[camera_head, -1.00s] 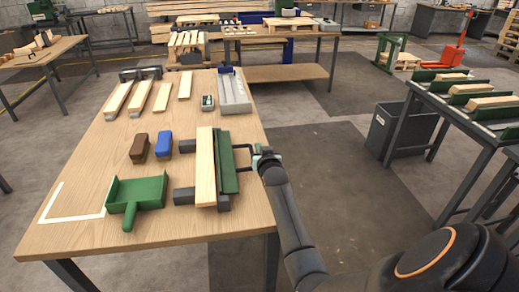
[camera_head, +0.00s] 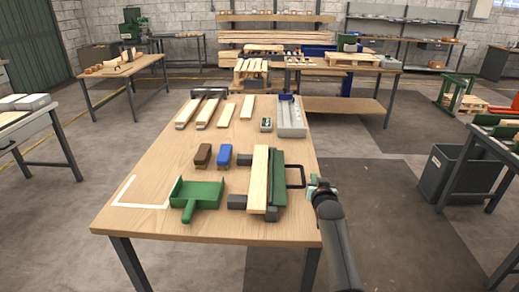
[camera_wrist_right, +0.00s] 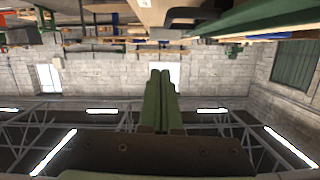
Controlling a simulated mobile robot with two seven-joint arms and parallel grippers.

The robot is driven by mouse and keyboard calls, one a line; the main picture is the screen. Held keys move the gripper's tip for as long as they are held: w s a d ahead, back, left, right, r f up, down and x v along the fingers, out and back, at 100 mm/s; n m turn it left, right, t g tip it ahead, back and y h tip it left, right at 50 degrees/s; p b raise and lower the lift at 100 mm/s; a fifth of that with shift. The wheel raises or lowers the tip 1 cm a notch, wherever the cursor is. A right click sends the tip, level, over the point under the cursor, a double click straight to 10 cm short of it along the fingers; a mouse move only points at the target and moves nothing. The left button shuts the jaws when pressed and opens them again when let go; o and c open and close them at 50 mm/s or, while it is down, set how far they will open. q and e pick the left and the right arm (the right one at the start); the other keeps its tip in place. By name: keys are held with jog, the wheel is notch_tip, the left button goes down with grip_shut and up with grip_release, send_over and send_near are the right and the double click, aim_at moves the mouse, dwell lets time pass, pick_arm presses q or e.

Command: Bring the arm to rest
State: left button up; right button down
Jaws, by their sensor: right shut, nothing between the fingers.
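My right gripper (camera_head: 320,188) is just off the right edge of the wooden table, beside the black handle (camera_head: 296,176) of the green clamp-like fixture (camera_head: 278,180). A small gap seems to part gripper and handle. In the right wrist view its two green fingers (camera_wrist_right: 160,92) lie together with nothing between them. My right arm comes up from the bottom of the head view. My left gripper is not in view.
A grey bin (camera_head: 447,173) stands right. The floor between is clear.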

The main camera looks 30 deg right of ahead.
jog(key=s+a+f+n+g+y, duration=0.1)
jog(key=s+a+f, duration=0.1)
jog(key=s+a, duration=0.1)
jog(key=s+a+f+n+y, duration=0.1)
jog(key=s+a+f, duration=0.1)
jog(key=s+a, duration=0.1)
jog(key=s+a+f+n+g, duration=0.1)
jog(key=s+a+f, duration=0.1)
jog(key=s+a, duration=0.1)
jog(key=shift+s+f+n+g+y, duration=0.25)
jog(key=shift+f+n+g+y, duration=0.05)
jog(key=shift+f+y, duration=0.1)
jog(key=s+a+f+n+g+y, duration=0.2)
jog(key=s+a+n+g+y, duration=0.15)
jog(key=s+a, duration=0.85)
jog(key=s+a+f+n+g+y, duration=0.2)
jog(key=s+a+g, duration=0.35)
jog(key=s, duration=0.95)
jog(key=w+a+f+t, duration=0.2)
jog(key=a+f+t, duration=0.1)
jog(key=f, duration=0.2)
jog(key=w+a+f+t+y, duration=0.1)
jog(key=w+a+f+t, duration=0.1)
jog(key=a+f+t, duration=0.1)
notch_tip(320, 180, down, 2)
jog(key=shift+f+t, duration=0.15)
jog(key=shift+t, duration=0.65)
